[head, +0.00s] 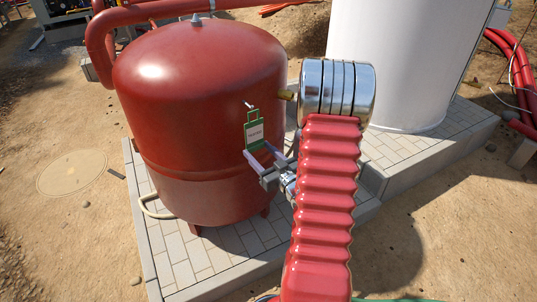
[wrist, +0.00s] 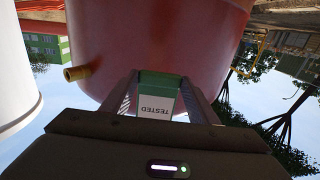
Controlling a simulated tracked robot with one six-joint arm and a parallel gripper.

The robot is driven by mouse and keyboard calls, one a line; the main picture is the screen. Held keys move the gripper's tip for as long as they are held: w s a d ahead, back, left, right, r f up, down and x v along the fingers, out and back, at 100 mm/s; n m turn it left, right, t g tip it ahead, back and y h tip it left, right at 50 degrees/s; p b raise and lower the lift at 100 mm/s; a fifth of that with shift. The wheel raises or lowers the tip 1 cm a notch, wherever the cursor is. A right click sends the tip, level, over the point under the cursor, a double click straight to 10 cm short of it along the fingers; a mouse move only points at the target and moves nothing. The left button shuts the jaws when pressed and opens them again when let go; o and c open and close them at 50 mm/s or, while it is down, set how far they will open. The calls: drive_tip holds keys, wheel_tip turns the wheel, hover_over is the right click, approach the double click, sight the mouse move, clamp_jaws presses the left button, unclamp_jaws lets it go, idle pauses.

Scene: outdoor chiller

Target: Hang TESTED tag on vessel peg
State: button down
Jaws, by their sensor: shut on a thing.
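The TESTED tag (head: 254,134) is green with a white label and hangs upright in front of the red vessel (head: 205,110). My gripper (head: 258,150) is shut on the tag's lower part. The small pale vessel peg (head: 249,105) sticks out just above the tag's open green loop at its top. I cannot tell whether the loop is around the peg or only in front of it. In the wrist view the tag (wrist: 158,98) shows upside down between the two fingers of my gripper (wrist: 160,78), against the vessel wall. The peg is not visible there.
A brass stub (head: 287,94) projects from the vessel's right side, close to my arm. A white tank (head: 390,60) stands at the right on a paved plinth (head: 400,155). A red pipe (head: 98,40) bends down at the vessel's left. Bare ground lies left.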

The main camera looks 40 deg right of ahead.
sight(262, 147)
drive_tip(key=shift+s+d+f, duration=0.1)
drive_tip(key=shift+s+d, duration=0.35)
drive_tip(key=shift+s, duration=0.15)
drive_tip(key=shift+s+d, duration=0.4)
drive_tip(key=shift+s, duration=0.3)
drive_tip(key=shift+w+d, duration=0.25)
drive_tip(key=shift+w, duration=1)
drive_tip(key=shift+w+d, duration=0.25)
drive_tip(key=shift+w, duration=1.25)
drive_tip(key=shift+w+d, duration=0.25)
drive_tip(key=shift+w, duration=0.8)
drive_tip(key=shift+w+d, duration=0.2)
drive_tip(key=shift+w, duration=0.85)
drive_tip(key=shift+f, duration=0.1)
drive_tip(key=shift+f, duration=0.45)
